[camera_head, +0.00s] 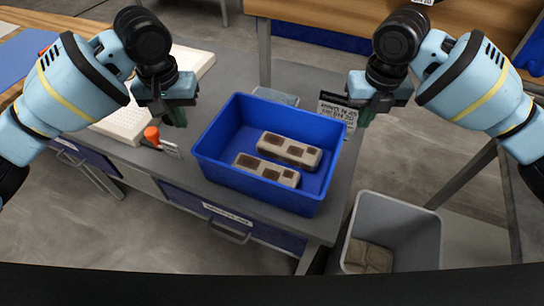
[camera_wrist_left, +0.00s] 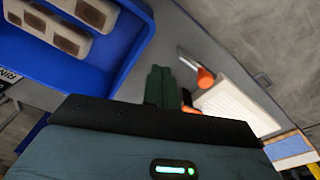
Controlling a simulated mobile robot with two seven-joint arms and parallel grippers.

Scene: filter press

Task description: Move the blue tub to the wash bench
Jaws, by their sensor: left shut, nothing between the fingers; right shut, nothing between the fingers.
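The blue tub (camera_head: 210,144) stands upright on the grey bench in the middle of the head view. Two grey-brown blocks (camera_head: 290,149) with dark patches lie inside it. The tub's rim also shows at the upper left of the left wrist view (camera_wrist_left: 128,50). My left gripper (camera_head: 176,118) is shut and empty, beyond the tub's left side and apart from it; its closed fingers show in the left wrist view (camera_wrist_left: 159,85). My right gripper (camera_head: 366,118) is shut and empty, off the tub's right side. I cannot tell which surface is the wash bench.
An orange-handled tool (camera_head: 153,136) and a white ridged tray (camera_head: 125,122) lie left of the tub. A small sign (camera_head: 338,108) stands behind its right corner. A grey bin (camera_head: 395,215) is at the front right. Another bench (camera_head: 350,15) stands behind, across open floor.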

